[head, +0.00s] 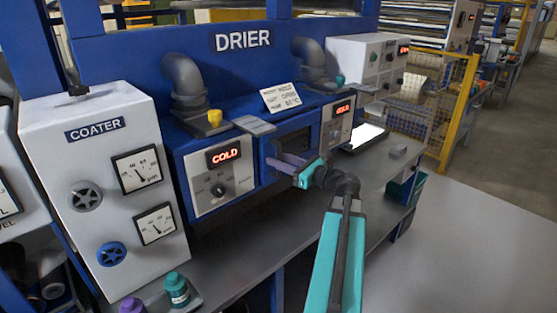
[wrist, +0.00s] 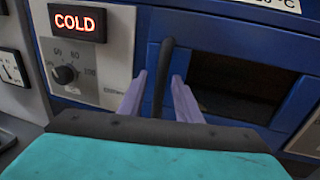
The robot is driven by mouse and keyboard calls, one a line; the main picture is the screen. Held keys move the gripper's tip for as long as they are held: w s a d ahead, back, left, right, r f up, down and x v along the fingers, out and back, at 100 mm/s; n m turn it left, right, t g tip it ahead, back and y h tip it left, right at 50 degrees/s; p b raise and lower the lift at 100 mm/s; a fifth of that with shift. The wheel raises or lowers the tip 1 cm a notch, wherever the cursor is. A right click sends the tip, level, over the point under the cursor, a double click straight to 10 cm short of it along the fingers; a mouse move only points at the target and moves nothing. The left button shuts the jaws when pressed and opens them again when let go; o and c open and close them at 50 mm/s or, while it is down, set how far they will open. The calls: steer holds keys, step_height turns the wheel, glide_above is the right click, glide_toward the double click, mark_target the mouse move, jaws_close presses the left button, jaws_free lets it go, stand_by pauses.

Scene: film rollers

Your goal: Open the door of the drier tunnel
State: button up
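The blue drier tunnel (head: 262,125) stands at the back of the bench under the DRIER sign. Its blue front (wrist: 215,42) has a dark rectangular window or opening (wrist: 238,88); I cannot tell which. A dark upright bar handle (wrist: 164,72) stands at the left of this front. My gripper (head: 281,160) reaches to the drier front from the right. In the wrist view my gripper (wrist: 160,84) has its two purple fingers apart, one on each side of the handle. Gaps show beside the bar, so the fingers do not look closed on it. The handle's lower end is hidden.
A control panel reading COLD (head: 222,172) is left of the door; another red display (head: 343,108) is right of it. The coater box (head: 103,180) stands at the left. Bottles (head: 177,290) stand on the bench's front left. Grey bench surface (head: 235,255) lies clear below the drier.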

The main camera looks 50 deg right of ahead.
steer(key=shift+c, duration=0.4)
jaws_close()
steer(key=shift+a, duration=0.1)
steer(key=shift+y, duration=0.3)
